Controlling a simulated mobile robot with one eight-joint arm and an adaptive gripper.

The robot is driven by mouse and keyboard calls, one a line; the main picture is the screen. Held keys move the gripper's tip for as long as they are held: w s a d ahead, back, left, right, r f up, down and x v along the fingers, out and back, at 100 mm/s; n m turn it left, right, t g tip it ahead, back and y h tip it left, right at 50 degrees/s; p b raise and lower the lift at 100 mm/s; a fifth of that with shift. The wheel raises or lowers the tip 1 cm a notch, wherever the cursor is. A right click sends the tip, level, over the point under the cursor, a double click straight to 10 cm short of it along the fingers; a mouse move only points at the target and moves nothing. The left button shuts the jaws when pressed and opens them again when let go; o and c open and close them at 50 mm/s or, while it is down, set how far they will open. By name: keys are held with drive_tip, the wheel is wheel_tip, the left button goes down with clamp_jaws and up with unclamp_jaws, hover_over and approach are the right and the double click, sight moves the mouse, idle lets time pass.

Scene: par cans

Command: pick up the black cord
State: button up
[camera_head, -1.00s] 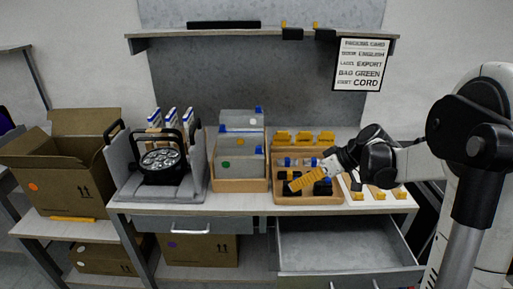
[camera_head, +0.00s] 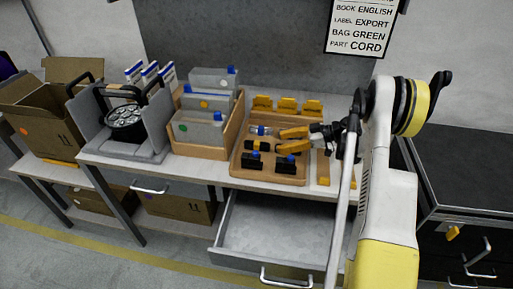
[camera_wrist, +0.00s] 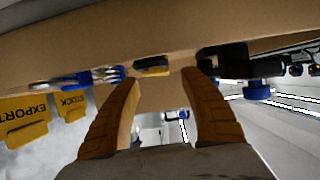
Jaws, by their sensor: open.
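Two black bundles with blue parts lie at the front of the wooden tray (camera_head: 236,166): a left one (camera_head: 254,161) and a right one (camera_head: 286,165). I cannot tell which is the black cord. A black piece with a blue part (camera_wrist: 240,66) also shows right of my fingers in the wrist view. My gripper (camera_head: 283,133), with orange fingers, is open over the tray, behind the two bundles. In the wrist view its fingertips (camera_wrist: 160,78) stand apart with nothing held, and a small black and yellow piece (camera_wrist: 152,66) shows beyond the gap.
A clear item with a blue end (camera_head: 261,130) lies in the tray's back left. Yellow label holders (camera_head: 287,106) stand behind. An open drawer (camera_head: 275,235) juts out below. The sign (camera_head: 362,27) reads "PART CORD".

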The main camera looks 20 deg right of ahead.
sight(268, 143)
drive_tip(key=b+x, duration=0.2)
drive_tip(key=x, duration=0.4)
drive_tip(key=shift+r+b, duration=0.1)
drive_tip(key=shift+b, duration=0.25)
drive_tip(key=shift+r, duration=0.1)
clamp_jaws()
